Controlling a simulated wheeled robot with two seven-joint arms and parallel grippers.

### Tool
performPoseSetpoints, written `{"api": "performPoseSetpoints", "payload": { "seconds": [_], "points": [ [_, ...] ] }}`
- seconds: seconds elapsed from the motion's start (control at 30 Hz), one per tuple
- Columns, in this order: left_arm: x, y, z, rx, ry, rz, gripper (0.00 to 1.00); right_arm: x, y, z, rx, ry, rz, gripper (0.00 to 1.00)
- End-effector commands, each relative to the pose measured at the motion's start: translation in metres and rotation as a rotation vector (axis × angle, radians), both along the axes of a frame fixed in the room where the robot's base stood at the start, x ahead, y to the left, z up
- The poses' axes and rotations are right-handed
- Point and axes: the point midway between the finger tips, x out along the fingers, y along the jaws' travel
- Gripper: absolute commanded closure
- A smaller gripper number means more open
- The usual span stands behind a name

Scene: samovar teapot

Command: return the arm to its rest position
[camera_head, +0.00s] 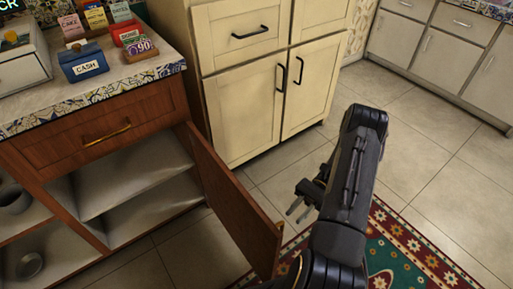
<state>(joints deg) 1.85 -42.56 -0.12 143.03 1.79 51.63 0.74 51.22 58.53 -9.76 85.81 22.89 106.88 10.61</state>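My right arm comes up from the bottom, right of the middle of the head view, bent at a raised joint. My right gripper (300,208) hangs beside the forearm, above the tiled floor. Its two fingers point down and left and look apart, with nothing seen between them. It is clear of the open brown cabinet door (232,200) to its left. My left gripper is not in the view.
The open door swings out from the wooden counter (110,120), showing empty shelves (130,180). A blue cash box (83,62) and small coloured boxes stand on the counter. Cream cabinets (243,105) stand behind. A patterned rug (405,250) lies on the tiled floor.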

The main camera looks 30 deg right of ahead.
Motion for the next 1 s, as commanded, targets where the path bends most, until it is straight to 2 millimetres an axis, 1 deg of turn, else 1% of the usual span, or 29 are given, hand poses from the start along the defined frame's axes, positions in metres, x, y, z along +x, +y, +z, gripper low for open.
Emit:
{"api": "performPoseSetpoints", "payload": {
  "seconds": [0.17, 0.27, 0.37, 0.47, 0.5, 0.63, 0.8, 1.0],
  "points": [
    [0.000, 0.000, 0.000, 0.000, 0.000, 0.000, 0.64, 0.000, 0.000, 0.000, -0.001, -0.001, 0.001, 0.75],
    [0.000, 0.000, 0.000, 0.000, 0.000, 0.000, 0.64, 0.003, 0.001, 0.007, -0.024, -0.022, 0.011, 0.75],
    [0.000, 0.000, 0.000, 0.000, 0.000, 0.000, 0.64, 0.010, 0.005, 0.026, -0.089, -0.080, 0.045, 0.75],
    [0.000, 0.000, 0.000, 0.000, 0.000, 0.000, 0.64, 0.019, 0.014, 0.054, -0.191, -0.179, 0.096, 0.75],
    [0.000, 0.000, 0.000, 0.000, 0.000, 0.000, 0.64, 0.021, 0.019, 0.066, -0.238, -0.226, 0.120, 0.75],
    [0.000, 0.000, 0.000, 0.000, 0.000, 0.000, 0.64, 0.025, 0.037, 0.102, -0.379, -0.390, 0.192, 0.75],
    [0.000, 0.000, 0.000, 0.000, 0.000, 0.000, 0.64, 0.022, 0.062, 0.142, -0.553, -0.622, 0.281, 0.75],
    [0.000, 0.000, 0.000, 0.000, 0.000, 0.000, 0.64, 0.008, 0.091, 0.178, -0.740, -0.921, 0.365, 0.75]
  ]
}}
